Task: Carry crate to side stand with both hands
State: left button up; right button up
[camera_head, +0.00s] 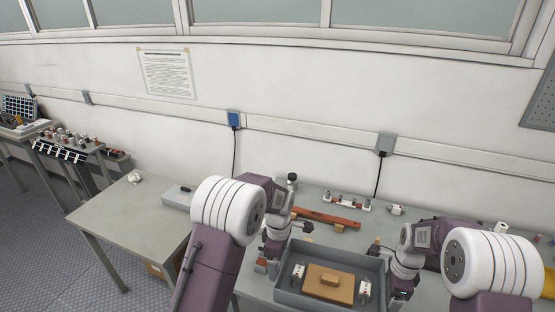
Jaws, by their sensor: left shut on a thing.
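The crate (345,257) is a shallow grey open box on the workbench at the lower middle of the head view. It holds a brown block (330,281) and two white fittings, one on each side. My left gripper (274,264) is at the crate's left wall and shut on it; its fingertips are partly hidden. My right gripper (399,287) is at the crate's right wall, and its jaws are too hidden to read.
A small grey box (178,197) sits on the left table's right part, and a white item (135,177) at its back. Behind the crate lie a reddish bar (326,218) and a white-ended fuse holder (347,201). A stand with several parts (68,146) is farther left.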

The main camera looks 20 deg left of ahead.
aim_at(126, 214)
jog(key=j, duration=0.65)
jog(key=k+j, duration=0.15)
jog(key=j, duration=1.2)
jog(key=k+j, duration=0.15)
jog(key=j, duration=0.55)
jog(key=i+j, duration=0.1)
jog(key=j, duration=0.5)
jog(key=i+j, duration=0.1)
jog(key=j, duration=0.45)
jog(key=i+j, duration=0.1)
jog(key=j, duration=0.5)
jog(key=i+j+z, duration=0.1)
jog(key=j, duration=0.45)
jog(key=i+j, duration=0.45)
